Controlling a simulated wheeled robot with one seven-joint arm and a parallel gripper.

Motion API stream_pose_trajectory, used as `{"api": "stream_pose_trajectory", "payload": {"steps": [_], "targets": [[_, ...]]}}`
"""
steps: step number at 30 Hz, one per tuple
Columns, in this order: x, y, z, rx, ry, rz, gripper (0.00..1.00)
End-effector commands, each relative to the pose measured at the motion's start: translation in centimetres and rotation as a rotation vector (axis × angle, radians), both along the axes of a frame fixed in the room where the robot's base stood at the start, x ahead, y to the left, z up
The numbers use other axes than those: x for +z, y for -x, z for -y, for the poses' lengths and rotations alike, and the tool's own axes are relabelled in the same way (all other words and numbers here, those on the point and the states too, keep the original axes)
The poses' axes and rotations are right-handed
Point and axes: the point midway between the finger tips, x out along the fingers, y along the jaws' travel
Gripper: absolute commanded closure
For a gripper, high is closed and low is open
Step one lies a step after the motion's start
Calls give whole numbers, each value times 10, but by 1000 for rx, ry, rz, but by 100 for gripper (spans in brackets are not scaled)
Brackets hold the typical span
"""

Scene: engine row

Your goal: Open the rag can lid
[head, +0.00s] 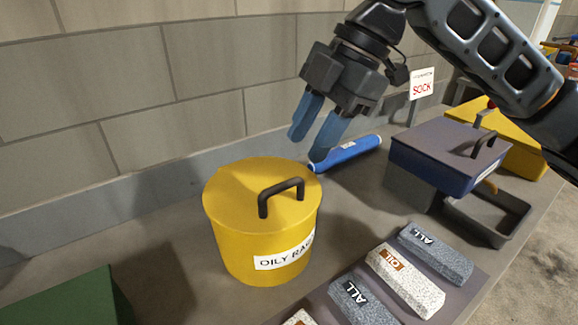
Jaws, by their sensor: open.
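The rag can (230,238) is a yellow round can with a white "OILY RAGS" label, standing upright on the bench. Its yellow lid (238,196) lies flat on top, closed, with a black bar handle (281,193) toward the right side. My gripper (308,153) is above and behind the can, to the right of the lid, with its two blue fingers apart and pointing down and left. Nothing is between the fingers, and they look clear of the handle.
A blue cylinder (348,152) lies behind the can. Several labelled absorbent pads (405,280) lie at the front right. A blue lidded box (440,160), a grey tray (497,222) and a yellow case (520,140) stand right. A green box (70,300) is front left. A block wall runs behind.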

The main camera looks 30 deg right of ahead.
Motion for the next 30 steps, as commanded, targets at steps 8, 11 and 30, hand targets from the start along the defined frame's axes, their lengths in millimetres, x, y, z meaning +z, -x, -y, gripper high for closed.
{"api": "stream_pose_trajectory", "payload": {"steps": [8,11,30], "targets": [[-38,-7,-17,-1,-3,1,60],[-49,-10,-22,-1,-3,1,60],[-62,-13,-27,-2,-3,3,77]]}}
